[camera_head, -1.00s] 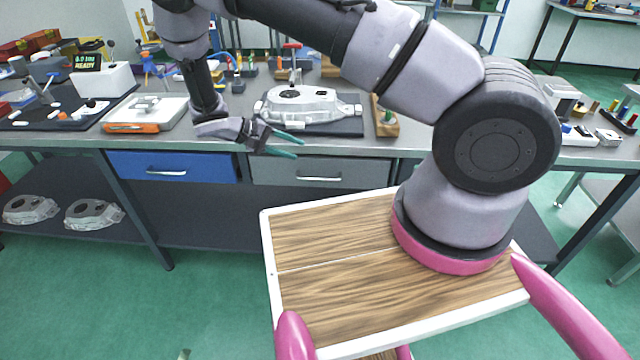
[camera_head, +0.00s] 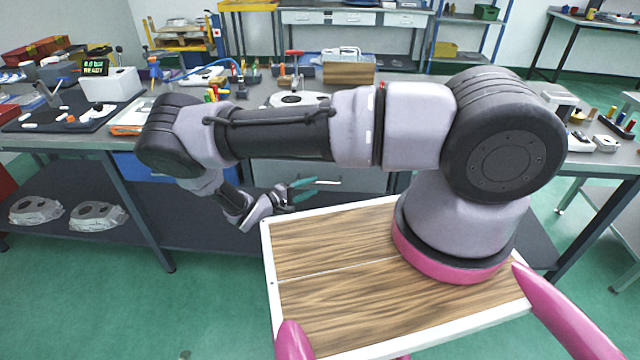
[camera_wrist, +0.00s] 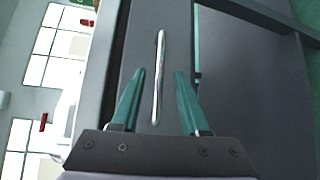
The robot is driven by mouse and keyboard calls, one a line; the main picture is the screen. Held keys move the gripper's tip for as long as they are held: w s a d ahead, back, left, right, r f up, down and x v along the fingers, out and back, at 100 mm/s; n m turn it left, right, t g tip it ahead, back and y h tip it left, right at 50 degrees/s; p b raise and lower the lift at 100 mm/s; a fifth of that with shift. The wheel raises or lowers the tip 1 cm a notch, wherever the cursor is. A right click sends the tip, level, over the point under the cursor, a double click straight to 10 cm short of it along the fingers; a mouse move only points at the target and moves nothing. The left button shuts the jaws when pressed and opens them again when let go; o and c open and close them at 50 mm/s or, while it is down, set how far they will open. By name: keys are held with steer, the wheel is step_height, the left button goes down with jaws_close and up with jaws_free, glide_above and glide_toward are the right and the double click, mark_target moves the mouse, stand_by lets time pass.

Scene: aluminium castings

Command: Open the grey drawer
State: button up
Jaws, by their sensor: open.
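The grey drawer (camera_head: 352,178) sits under the front edge of the workbench, partly hidden behind my arm, and looks shut. Its bar handle (camera_head: 328,182) shows just beyond my fingertips. My gripper (camera_head: 308,188) is open in front of the drawer, with its teal fingers pointing at it. In the wrist view the drawer front (camera_wrist: 178,30) fills the middle. The silver handle (camera_wrist: 160,50) runs lengthwise between the two fingers of my gripper (camera_wrist: 160,73), with a gap on each side. I cannot tell whether the fingertips reach past the bar.
A blue drawer (camera_head: 140,168) is to the left, mostly behind my arm. Castings (camera_head: 97,215) lie on the lower shelf. The bench top (camera_head: 400,82) above holds a casting (camera_head: 298,99) and tools. My wooden-topped base stands close in front.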

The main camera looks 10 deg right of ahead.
mark_target(320, 183)
steer(key=shift+x, duration=2.2)
jaws_close()
steer(key=shift+a, duration=0.1)
